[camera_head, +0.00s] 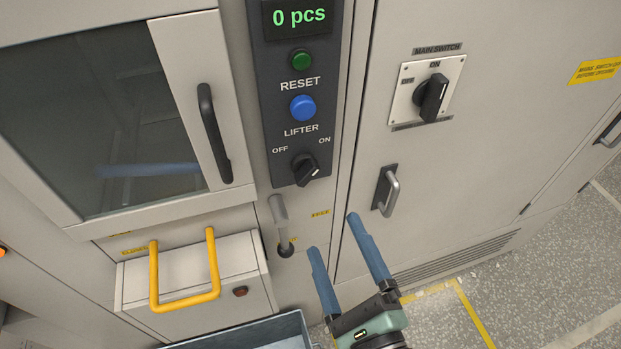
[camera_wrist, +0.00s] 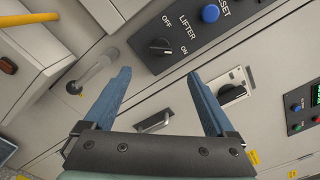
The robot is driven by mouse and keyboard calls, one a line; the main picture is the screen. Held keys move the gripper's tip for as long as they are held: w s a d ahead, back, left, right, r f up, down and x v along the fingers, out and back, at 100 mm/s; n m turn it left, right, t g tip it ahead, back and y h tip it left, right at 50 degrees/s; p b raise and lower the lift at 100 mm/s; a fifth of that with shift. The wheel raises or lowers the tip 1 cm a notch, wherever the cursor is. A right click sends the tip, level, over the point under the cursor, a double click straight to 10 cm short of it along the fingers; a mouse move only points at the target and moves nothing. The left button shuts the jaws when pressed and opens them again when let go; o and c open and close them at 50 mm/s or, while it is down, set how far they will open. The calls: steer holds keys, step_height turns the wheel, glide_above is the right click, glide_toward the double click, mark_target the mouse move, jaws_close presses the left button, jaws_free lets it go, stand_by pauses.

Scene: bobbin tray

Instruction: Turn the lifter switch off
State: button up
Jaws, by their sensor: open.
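The lifter switch (camera_head: 305,170) is a black rotary knob low on the dark control panel, below the LIFTER label, with OFF at its upper left and ON at its upper right. Its handle appears to slant up toward the ON side. It also shows in the wrist view (camera_wrist: 160,47), beyond the fingertips. My gripper (camera_head: 336,236) has two blue fingers, spread apart and empty. In the head view it is below and slightly right of the knob, apart from it. In the wrist view the gap between the fingertips (camera_wrist: 158,75) lies just below the knob.
The main switch (camera_head: 432,97) and a door handle (camera_head: 386,190) are to the right. A grey lever (camera_head: 281,222) and yellow handle (camera_head: 185,299) are lower left.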

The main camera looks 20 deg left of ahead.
mark_target(309, 179)
steer(key=p+x, duration=0.3)
steer(key=x, duration=0.8)
steer(key=shift+s+r, duration=0.1)
steer(key=shift+r, duration=0.05)
steer(key=shift+x, duration=0.8)
steer(key=shift+c, duration=0.3)
steer(key=c, duration=1.3)
